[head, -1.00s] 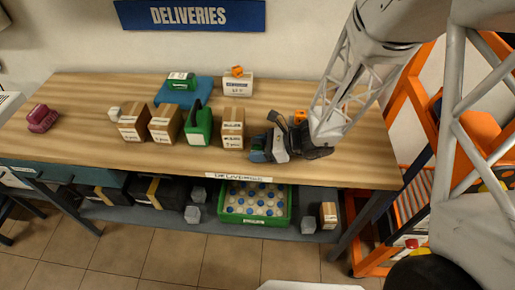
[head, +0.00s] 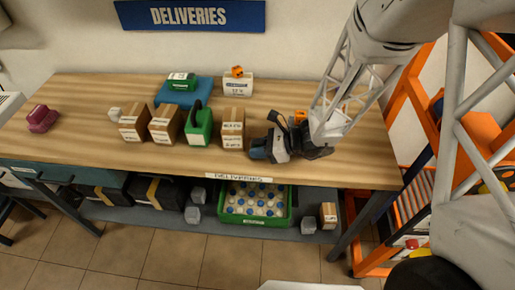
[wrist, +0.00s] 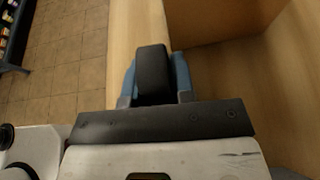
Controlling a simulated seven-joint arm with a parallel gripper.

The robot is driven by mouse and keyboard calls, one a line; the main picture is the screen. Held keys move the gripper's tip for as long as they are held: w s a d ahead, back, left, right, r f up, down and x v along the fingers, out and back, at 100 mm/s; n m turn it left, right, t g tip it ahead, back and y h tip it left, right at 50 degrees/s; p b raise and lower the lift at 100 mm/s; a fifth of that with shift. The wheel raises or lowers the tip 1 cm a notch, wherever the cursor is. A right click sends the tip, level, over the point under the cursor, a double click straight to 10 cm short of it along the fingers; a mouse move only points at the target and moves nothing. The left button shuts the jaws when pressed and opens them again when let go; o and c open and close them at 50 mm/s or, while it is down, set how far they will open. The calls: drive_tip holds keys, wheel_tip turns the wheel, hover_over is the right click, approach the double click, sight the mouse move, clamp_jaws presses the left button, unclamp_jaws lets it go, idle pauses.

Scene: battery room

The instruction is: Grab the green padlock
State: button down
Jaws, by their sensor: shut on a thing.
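The green padlock (head: 199,129) with a dark shackle stands upright on the table, between cardboard boxes. My gripper (head: 257,149) is low over the table to the right of it, with a box between them. In the wrist view my gripper (wrist: 157,82) has its blue fingers shut on a dark, rounded thing (wrist: 153,72). No green shows on that thing, and I cannot tell what it is. A smaller green thing (head: 182,82) with a white label sits on a blue case at the back.
Cardboard boxes (head: 133,127) (head: 232,129) flank the padlock. The blue case (head: 184,98) and a white-labelled box (head: 238,87) stand behind. A dark red thing (head: 42,120) is at the far left. A green crate (head: 253,220) is on the shelf below.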

sight(261, 141)
drive_tip(key=shift+r, duration=1.65)
drive_tip(key=s+d, duration=0.3)
drive_tip(key=s, duration=0.4)
drive_tip(key=s+d+r, duration=0.1)
drive_tip(key=s+d, duration=0.2)
drive_tip(key=s, duration=0.4)
drive_tip(key=shift+s+d+r, duration=0.25)
drive_tip(key=shift+d+r, duration=0.05)
drive_tip(key=shift+d, duration=0.1)
